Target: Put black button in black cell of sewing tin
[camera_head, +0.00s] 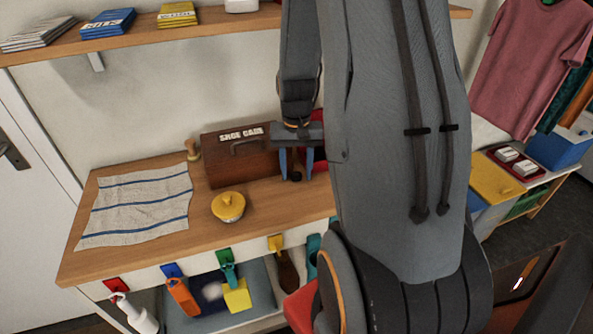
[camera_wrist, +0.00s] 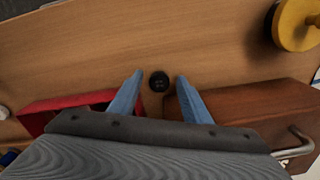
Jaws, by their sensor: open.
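The black button (camera_wrist: 159,81) is round with small holes and shows between my two blue fingertips in the wrist view. A small dark shape shows between the fingers in the head view too. My gripper (camera_head: 296,176) (camera_wrist: 160,76) points down over the wooden table, right of the brown shoe care box. Its fingers are apart, with visible space on both sides of the button. A red open-topped container (camera_wrist: 68,104) lies beside the gripper and is partly hidden by it; I cannot tell whether it is the sewing tin. No black cell is visible.
The brown shoe care box (camera_head: 235,155) stands close to my gripper. A yellow lidded pot (camera_head: 228,207) and a striped cloth (camera_head: 140,205) lie to the left on the table (camera_head: 100,262). A shelf (camera_head: 130,37) runs above.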

